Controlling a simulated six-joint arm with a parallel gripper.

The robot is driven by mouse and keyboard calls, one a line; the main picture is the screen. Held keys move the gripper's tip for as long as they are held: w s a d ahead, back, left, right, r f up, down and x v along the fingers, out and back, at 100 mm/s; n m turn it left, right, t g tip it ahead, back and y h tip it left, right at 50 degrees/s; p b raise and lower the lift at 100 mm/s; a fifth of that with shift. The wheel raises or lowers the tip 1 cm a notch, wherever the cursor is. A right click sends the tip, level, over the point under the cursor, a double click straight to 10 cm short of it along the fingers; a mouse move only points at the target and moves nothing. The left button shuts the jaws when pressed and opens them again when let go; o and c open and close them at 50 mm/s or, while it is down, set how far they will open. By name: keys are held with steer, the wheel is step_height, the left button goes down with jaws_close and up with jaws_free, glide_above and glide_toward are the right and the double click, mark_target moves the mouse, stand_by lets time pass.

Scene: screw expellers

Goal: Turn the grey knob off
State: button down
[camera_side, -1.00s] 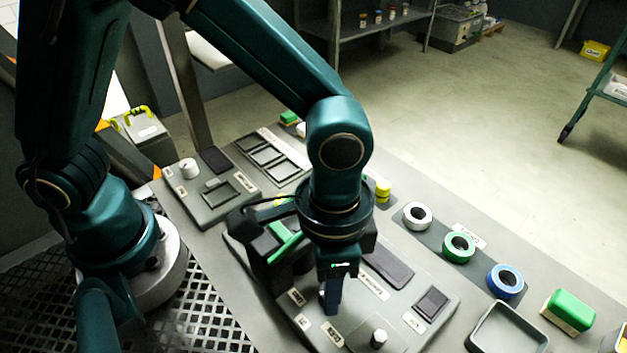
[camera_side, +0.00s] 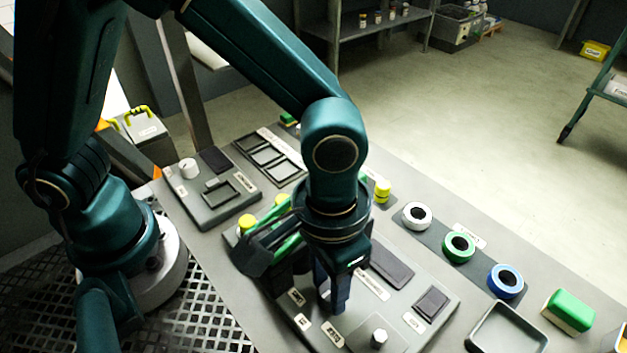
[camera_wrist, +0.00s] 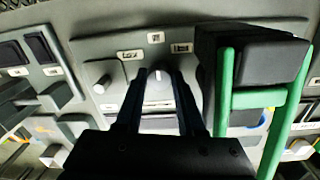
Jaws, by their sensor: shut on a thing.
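A grey knob (camera_wrist: 158,84) with a white mark on its top stands on the grey control panel (camera_side: 395,315). In the wrist view it sits between the two dark fingers of my gripper (camera_wrist: 157,76), which are shut on it. In the side view my gripper (camera_side: 332,300) points straight down at the panel and its fingers hide this knob. Small white labels (camera_wrist: 155,37) stand around the knob; I cannot read them.
A green frame (camera_wrist: 287,100) with a black block (camera_wrist: 255,62) rises beside my fingers. White (camera_side: 416,216), green (camera_side: 458,247) and blue (camera_side: 505,281) rings lie to the right.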

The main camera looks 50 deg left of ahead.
steer(key=c, duration=0.5)
jaws_free()
